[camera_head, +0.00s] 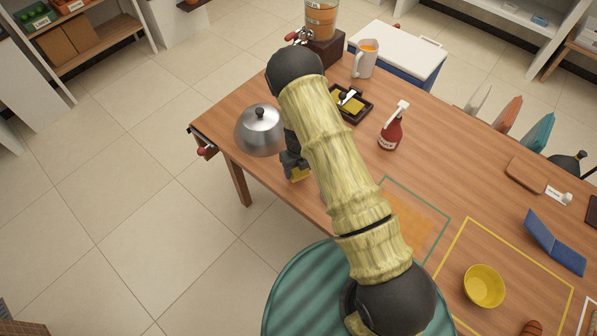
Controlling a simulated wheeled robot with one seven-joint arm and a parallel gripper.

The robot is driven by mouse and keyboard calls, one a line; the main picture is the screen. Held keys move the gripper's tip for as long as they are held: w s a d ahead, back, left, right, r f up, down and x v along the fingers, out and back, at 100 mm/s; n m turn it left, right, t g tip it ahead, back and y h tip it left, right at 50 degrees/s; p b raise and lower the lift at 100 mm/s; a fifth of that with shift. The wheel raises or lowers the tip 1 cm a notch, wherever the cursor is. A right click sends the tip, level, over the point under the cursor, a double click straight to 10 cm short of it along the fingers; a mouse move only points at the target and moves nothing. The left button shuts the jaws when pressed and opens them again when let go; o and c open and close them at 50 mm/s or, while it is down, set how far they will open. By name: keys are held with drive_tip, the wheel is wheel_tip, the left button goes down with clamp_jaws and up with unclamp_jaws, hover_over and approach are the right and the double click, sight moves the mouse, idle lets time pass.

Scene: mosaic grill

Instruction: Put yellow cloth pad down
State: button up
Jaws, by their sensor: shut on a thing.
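My gripper (293,166) is at the near edge of the wooden table, just right of the silver domed lid. It is shut on the yellow cloth pad (300,175), of which only a small yellow piece shows below the fingers. My arm crosses the middle of the view and hides part of the gripper and the table behind it. I cannot tell whether the pad touches the table.
The silver domed lid (261,134) stands close left of my gripper. A dark tray (366,107) with yellow in it, a red bottle (391,133) and a pitcher (365,60) stand farther back. A yellow bowl (484,286) is at lower right, inside a yellow outline.

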sight(299, 173)
drive_tip(key=shift+f, duration=1.3)
drive_tip(key=shift+f, duration=0.2)
drive_tip(key=o, duration=1)
drive_tip(key=shift+c, duration=0.2)
drive_tip(key=shift+r, duration=0.1)
wheel_tip(299, 173, up, 12)
drive_tip(key=shift+f+b, duration=0.25)
drive_tip(key=shift+b, duration=0.9)
drive_tip(key=shift+r, duration=0.35)
